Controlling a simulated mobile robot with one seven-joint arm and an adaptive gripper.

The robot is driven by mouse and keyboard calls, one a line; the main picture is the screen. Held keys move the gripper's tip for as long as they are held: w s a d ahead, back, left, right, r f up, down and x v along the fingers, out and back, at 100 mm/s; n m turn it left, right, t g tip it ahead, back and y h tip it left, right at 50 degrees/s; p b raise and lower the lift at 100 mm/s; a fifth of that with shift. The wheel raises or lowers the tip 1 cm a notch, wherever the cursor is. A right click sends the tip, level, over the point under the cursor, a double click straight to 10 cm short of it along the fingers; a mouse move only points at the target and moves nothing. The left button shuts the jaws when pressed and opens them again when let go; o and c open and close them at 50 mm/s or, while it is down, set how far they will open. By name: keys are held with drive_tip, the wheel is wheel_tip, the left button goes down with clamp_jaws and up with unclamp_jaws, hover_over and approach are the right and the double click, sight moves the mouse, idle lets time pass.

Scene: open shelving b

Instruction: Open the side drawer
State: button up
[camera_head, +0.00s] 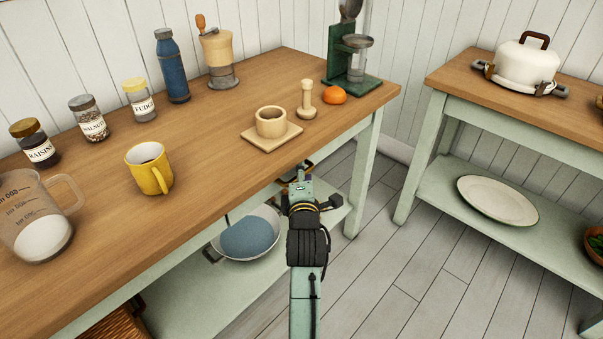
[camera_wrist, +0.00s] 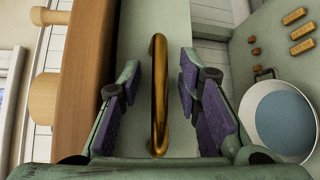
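In the wrist view, a long brass handle (camera_wrist: 158,95) stands upright in the picture on the pale green drawer front (camera_wrist: 137,28). My gripper (camera_wrist: 158,88) is open, with one purple-padded finger on each side of the handle. Gaps show between the handle and both pads.
A pan with blue contents (camera_head: 248,238) sits on the lower shelf close to my gripper. A wooden pestle (camera_head: 307,100), an orange (camera_head: 334,95) and a yellow mug (camera_head: 149,168) stand on the tabletop. Bare floor (camera_head: 400,275) lies right of my arm.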

clamp_jaws()
idle(0.7)
